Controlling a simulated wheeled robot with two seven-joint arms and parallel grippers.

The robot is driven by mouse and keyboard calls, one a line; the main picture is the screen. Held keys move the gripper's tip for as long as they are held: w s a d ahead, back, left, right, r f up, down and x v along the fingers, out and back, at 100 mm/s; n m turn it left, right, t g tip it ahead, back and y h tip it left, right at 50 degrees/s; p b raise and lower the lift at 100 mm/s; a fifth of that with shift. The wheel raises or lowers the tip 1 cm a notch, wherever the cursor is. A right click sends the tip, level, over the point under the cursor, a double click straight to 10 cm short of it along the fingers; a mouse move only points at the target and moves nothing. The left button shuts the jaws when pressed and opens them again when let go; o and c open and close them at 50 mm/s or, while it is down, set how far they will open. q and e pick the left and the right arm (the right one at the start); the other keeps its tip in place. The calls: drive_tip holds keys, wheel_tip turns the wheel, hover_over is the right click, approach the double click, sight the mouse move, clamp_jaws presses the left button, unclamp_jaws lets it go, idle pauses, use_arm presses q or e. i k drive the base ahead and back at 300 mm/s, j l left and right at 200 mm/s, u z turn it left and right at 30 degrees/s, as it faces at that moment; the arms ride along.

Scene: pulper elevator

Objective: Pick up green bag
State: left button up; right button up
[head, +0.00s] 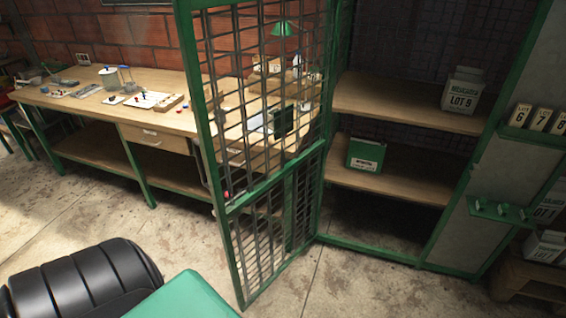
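A green bag (366,155) with a white label along its lower front stands upright on the middle shelf (420,188) of a green-framed cabinet. It is near the left end of that shelf, just right of the open mesh door (262,120). The print on its label is too small to read. Neither of my grippers shows in the head view, and nothing is touching the bag.
A pale bag marked LOT 9 (462,90) stands on the upper shelf (400,100). The mesh door swings out toward me, left of the shelves. A long workbench (150,118) with small items runs along the brick wall. Concrete floor (350,280) before the cabinet is clear.

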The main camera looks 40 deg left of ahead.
sight(366, 156)
drive_tip(key=j, duration=0.75)
drive_tip(key=k+j+z, duration=0.1)
drive_tip(key=j, duration=1.35)
drive_tip(key=k+j+z, duration=0.1)
drive_tip(key=j, duration=0.6)
drive_tip(key=k+j, duration=0.1)
drive_tip(key=j, duration=0.6)
drive_tip(key=i+l+u, duration=0.2)
drive_tip(key=l, duration=0.7)
drive_tip(key=l+u, duration=0.25)
drive_tip(key=l, duration=0.65)
drive_tip(key=i+l+z, duration=0.3)
drive_tip(key=i+l, duration=0.5)
drive_tip(key=l, duration=0.15)
